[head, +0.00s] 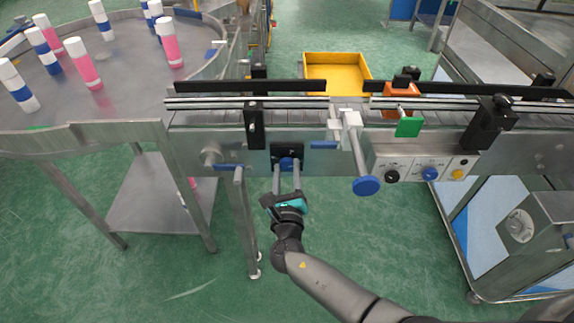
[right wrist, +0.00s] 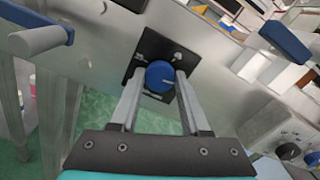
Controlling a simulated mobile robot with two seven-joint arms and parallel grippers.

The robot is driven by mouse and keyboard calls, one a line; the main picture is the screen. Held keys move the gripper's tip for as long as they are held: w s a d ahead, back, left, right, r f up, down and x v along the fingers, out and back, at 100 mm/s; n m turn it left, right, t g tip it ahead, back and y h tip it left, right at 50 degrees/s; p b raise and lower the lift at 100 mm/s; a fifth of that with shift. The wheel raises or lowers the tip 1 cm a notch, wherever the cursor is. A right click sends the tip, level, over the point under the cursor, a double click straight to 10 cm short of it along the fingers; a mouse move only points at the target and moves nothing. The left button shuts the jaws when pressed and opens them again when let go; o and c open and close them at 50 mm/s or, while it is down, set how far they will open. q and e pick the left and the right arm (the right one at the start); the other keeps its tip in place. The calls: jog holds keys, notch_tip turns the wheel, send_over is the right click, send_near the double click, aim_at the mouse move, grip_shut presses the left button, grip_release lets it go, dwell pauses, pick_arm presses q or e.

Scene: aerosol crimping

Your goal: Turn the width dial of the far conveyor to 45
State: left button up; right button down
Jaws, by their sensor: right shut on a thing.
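The width dial is a blue knob (head: 286,163) on a black plate (head: 287,151) on the front side of the conveyor (head: 225,138). In the right wrist view the blue knob (right wrist: 160,76) sits between my fingertips, on its black plate (right wrist: 150,48). My right gripper (head: 287,168) reaches up to it from below and is shut on the knob, one finger on each side; it also shows in the right wrist view (right wrist: 158,82). The dial's scale and reading are too small to tell. My left gripper is not in view.
A blue-ended crank (head: 366,186) juts out right of the dial. A control panel (head: 425,168) with several knobs is further right. A round table (head: 120,50) with several bottles stands left. A yellow bin (head: 336,72) lies behind the conveyor.

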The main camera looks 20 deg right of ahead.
jog(key=n+p, duration=0.3)
jog(key=n, duration=0.3)
jog(key=shift+n+p, duration=0.3)
jog(key=shift+p, duration=0.05)
jog(key=n+p, duration=0.2)
jog(key=n, duration=0.3)
jog(key=shift+n, duration=0.3)
jog(key=shift+c, duration=1.9)
grip_release()
jog(key=p+v, duration=0.3)
jog(key=v, duration=1.2)
jog(key=shift+s+a, duration=0.1)
jog(key=shift+s, duration=0.05)
